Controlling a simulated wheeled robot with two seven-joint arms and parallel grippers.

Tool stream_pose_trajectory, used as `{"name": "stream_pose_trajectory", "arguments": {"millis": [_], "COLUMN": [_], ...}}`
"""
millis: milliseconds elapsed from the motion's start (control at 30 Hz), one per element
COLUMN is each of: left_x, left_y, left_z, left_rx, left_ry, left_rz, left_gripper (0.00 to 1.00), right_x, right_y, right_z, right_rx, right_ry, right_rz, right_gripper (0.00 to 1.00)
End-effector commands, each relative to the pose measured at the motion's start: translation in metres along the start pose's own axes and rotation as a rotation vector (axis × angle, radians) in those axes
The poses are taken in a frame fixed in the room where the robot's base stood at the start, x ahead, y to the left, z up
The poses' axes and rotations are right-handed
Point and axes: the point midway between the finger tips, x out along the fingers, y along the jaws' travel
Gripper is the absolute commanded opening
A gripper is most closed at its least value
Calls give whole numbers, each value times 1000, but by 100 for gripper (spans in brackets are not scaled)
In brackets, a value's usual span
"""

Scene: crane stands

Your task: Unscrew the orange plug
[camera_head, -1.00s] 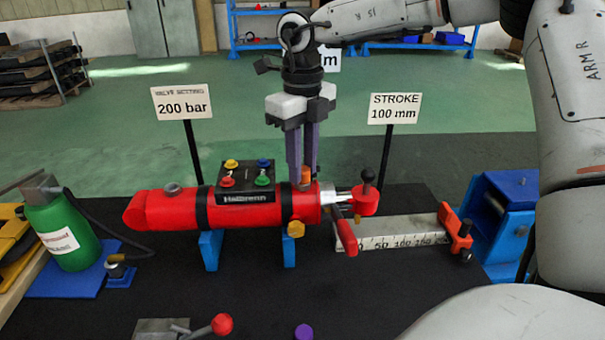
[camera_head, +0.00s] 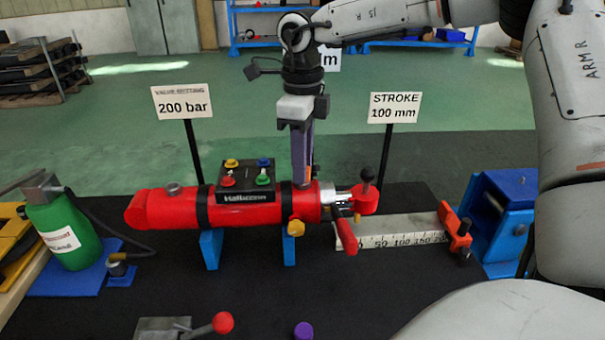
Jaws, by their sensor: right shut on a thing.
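A red cylinder (camera_head: 160,211) lies on two blue supports (camera_head: 210,248) on the dark table. My right gripper (camera_head: 303,181) points straight down at the top of its right end. I cannot tell whether the plug still touches the cylinder. A yellow-orange hexagonal plug (camera_head: 296,228) sticks out of the cylinder's front side below. My left gripper is not in view.
A black block with coloured knobs (camera_head: 246,183) sits on the cylinder, left of the gripper. A red-handled valve (camera_head: 362,200) is at the right end. Signs reading 200 bar (camera_head: 183,104) and STROKE 100 mm (camera_head: 395,107) stand behind. A green bottle (camera_head: 65,235) is at left.

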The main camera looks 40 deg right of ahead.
Motion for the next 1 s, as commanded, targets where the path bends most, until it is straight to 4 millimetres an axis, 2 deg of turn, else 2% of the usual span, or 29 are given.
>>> {"name": "stream_pose_trajectory", "arguments": {"millis": [133,400,667,700,800,1000], "left_x": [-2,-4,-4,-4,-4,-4], "left_y": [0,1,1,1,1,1], "left_z": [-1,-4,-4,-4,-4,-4], "left_rx": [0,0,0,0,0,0], "left_ry": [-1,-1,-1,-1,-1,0], "left_rz": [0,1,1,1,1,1], "left_gripper": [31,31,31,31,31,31], "right_x": [-4,-4,-4,-4,-3,-2], "right_y": [-2,-2,-2,-2,-2,-1], "right_z": [2,2,2,2,2,1], "right_rx": [-87,-416,-450,-449,-448,-448], "right_ry": [-7,-6,-6,-6,-5,-2], "right_rz": [-7,-9,-10,-10,-8,-4], "right_gripper": [0,0,0,27,44,46]}}
